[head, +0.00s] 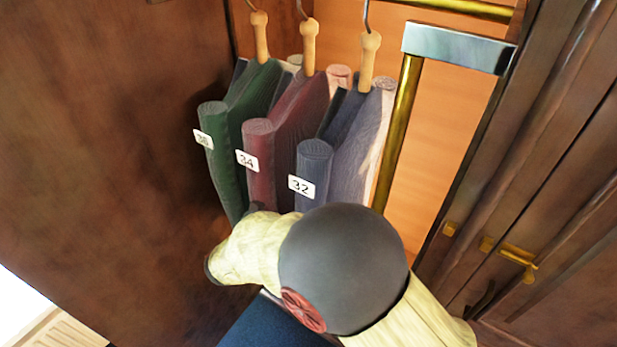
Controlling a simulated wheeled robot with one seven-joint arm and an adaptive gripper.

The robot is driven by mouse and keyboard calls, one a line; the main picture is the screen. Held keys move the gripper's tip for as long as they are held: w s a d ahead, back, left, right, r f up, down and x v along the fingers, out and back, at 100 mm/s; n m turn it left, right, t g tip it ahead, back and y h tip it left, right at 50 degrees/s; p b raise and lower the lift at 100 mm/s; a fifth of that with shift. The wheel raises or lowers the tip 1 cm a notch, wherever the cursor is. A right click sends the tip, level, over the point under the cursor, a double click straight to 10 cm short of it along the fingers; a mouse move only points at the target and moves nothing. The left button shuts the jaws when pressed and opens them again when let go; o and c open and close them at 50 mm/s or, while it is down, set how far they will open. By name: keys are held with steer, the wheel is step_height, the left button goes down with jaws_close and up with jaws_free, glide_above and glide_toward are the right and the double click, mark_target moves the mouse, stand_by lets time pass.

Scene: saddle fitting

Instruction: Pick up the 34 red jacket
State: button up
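The red jacket (297,125) hangs in the middle of a row of three in the cabinet, with a white tag "34" (247,160) on its front. A wooden hanger neck (308,48) with a metal hook rises from it. A green jacket (242,115) hangs to its left, and a blue jacket (350,135) tagged "32" hangs to its right. My arm reaches in from below, in front of the jackets' lower parts. My gripper is mostly hidden behind my own arm; only a dark part shows near the bottom of the green and red jackets, so its fingers cannot be made out.
A dark wooden panel (110,130) stands close on the left. A brass post (398,135) and a metal bar (458,48) are right of the jackets. Dark wooden doors with brass latches (518,256) are at the right. The jackets hang close together.

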steer(key=shift+c, duration=0.6)
steer(key=c, duration=1.5)
steer(key=shift+r, duration=0.1)
steer(key=shift+c, duration=0.6)
